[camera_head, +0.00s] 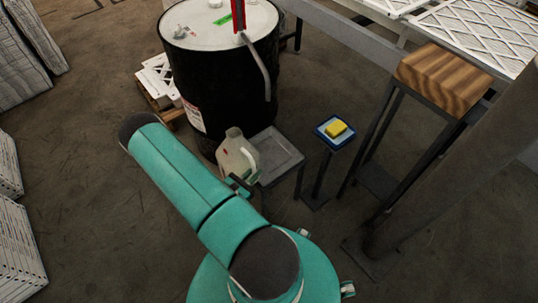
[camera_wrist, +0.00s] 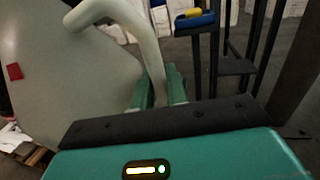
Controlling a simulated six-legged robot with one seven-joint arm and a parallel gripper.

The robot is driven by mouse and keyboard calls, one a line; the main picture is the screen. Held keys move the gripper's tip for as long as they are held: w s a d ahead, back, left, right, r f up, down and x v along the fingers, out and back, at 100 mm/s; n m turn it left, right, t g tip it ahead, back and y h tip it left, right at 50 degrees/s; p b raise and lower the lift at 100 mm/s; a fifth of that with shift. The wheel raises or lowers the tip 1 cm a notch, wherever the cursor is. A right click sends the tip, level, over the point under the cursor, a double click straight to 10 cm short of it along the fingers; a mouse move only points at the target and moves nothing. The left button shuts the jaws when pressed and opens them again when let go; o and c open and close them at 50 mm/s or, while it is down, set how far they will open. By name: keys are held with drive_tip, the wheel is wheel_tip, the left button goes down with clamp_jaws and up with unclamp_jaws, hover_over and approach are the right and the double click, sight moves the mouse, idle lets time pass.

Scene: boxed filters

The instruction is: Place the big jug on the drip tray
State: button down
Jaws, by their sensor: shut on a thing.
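The big jug (camera_head: 233,150) is a pale, translucent container with a handle and a small red mark. It is beside the left edge of a grey square tray on a stand (camera_head: 283,157), which looks like the drip tray. Whether the jug touches it or overlaps it cannot be told. My gripper (camera_head: 240,183) is shut on the jug's handle. In the wrist view the jug (camera_wrist: 65,75) fills the left side, and its handle runs down between the green fingers of my gripper (camera_wrist: 163,85). The jug's base is hidden in the wrist view.
A black drum (camera_head: 225,75) with a white lid and a hanging hose stands behind the jug. A small blue tray (camera_head: 323,132) with a yellow block (camera_head: 336,128) is on a post to the right. A wooden-topped stand (camera_head: 443,78) is farther right. Open floor lies left.

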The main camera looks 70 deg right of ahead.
drive_tip(key=f+x, duration=0.3)
drive_tip(key=x, duration=1.5)
drive_tip(key=shift+s+f, duration=0.25)
drive_tip(key=shift+f, duration=0.1)
drive_tip(key=c, duration=1.4)
unclamp_jaws()
